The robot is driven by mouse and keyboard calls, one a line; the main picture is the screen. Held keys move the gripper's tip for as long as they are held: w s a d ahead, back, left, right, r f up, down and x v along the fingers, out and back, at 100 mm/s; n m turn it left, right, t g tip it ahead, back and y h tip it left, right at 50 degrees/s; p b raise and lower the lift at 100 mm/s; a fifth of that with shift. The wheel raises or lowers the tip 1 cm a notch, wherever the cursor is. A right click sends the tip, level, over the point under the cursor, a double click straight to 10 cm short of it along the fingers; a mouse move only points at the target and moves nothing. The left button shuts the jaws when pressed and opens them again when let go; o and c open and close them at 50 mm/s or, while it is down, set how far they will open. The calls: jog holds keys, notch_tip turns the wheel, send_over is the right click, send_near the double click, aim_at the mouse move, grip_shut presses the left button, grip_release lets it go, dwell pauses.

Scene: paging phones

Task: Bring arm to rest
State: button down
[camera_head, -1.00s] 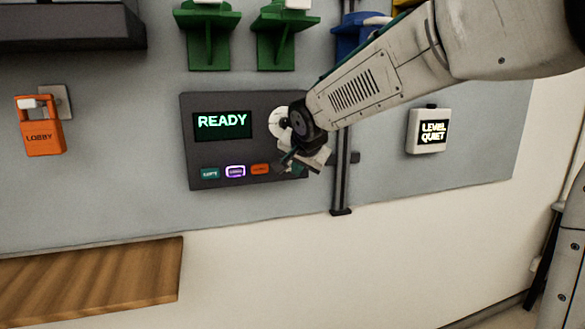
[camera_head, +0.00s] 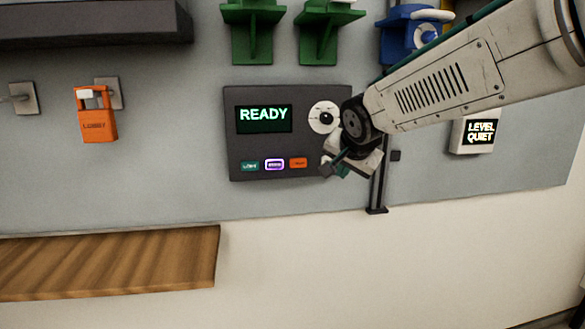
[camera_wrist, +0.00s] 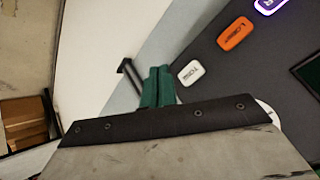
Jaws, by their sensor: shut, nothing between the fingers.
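My gripper (camera_head: 332,167) is in front of the lower right corner of a dark wall panel (camera_head: 305,143). In the wrist view its two green fingers (camera_wrist: 158,86) are together, with nothing between them. The arm comes in from the upper right, bent at the wrist, with the gripper pointing down and left. The panel's screen (camera_head: 264,117) reads READY. A white round dial (camera_head: 321,111) sits beside the screen, just left of my wrist.
Below the screen are a green button (camera_head: 249,166), a lit purple-ringed button (camera_head: 274,164) and an orange button (camera_head: 298,163). An orange LOBBY tag (camera_head: 96,126) hangs left. A white LEVEL QUIET box (camera_head: 478,134) is right. A wooden shelf (camera_head: 120,262) juts out lower left.

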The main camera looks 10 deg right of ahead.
jog(key=s+d+f+n+g, duration=0.1)
jog(key=s+f+n+g, duration=0.1)
jog(key=s, duration=0.9)
jog(key=s+d+f+n+g, duration=0.1)
jog(key=s+f+n+g, duration=0.2)
jog(key=s, duration=0.9)
jog(key=s+d+f+n+g+y, duration=0.1)
jog(key=s+f+n+g, duration=0.1)
jog(key=s, duration=1)
notch_tip(320, 180, down, 2)
jog(key=shift+f+n+g, duration=0.15)
jog(key=shift+n+g, duration=0.25)
jog(key=shift+n, duration=0.4)
